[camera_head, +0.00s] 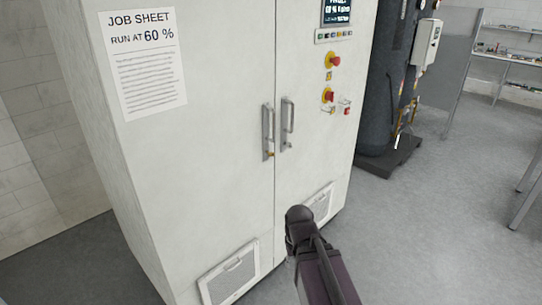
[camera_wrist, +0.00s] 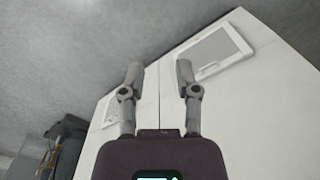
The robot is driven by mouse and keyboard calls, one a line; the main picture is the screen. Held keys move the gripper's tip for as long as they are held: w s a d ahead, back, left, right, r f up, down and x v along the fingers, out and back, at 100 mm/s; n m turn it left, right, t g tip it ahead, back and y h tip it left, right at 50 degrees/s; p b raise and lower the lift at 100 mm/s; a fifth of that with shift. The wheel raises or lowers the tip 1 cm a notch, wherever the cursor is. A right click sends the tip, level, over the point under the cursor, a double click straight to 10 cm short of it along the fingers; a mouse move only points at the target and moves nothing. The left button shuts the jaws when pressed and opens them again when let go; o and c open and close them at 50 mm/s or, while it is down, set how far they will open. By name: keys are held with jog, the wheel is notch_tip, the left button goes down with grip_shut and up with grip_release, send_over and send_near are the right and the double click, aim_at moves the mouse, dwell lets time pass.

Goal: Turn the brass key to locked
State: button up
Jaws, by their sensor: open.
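A tall white cabinet (camera_head: 215,110) with two doors fills the middle of the head view. Small yellow-brass and red spots (camera_head: 269,153) show at the lower end of the left door handle (camera_head: 267,130); they are too small for me to tell whether they are the brass key or which way a key points. My gripper (camera_wrist: 158,72) is open and empty in the wrist view, its two fingers spread in front of the lower cabinet doors. It is apart from the handles. In the head view my dark arm hides part of the cabinet's lower right.
The right door bears a display (camera_head: 337,12), a row of small buttons and red knobs on yellow bases (camera_head: 332,61). Vent grilles (camera_head: 229,277) sit low on the doors. A dark tank (camera_head: 381,90) stands to the right. Grey floor (camera_head: 440,220) is open beyond it.

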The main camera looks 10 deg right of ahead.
jog(key=w+a+m+t+y+b, duration=0.1)
jog(key=w+y, duration=0.1)
jog(key=w, duration=0.3)
jog(key=w+a+t+y+b, duration=0.2)
jog(key=w+y, duration=0.1)
jog(key=w, duration=0.3)
jog(key=m+t+y+b, duration=0.4)
jog(key=m+t+y, duration=0.1)
jog(key=m+t, duration=0.6)
send_near(272, 154)
jog(key=s+d+n, duration=0.1)
jog(key=s+d, duration=0.1)
jog(key=s, duration=0.1)
jog(key=shift+w+d+f+t, duration=0.1)
jog(key=shift+f+t, duration=0.2)
jog(key=shift+f, duration=0.1)
jog(key=x, duration=1.3)
jog(key=shift+w+a+r, duration=0.1)
jog(key=shift+w+a, duration=0.15)
grip_shut()
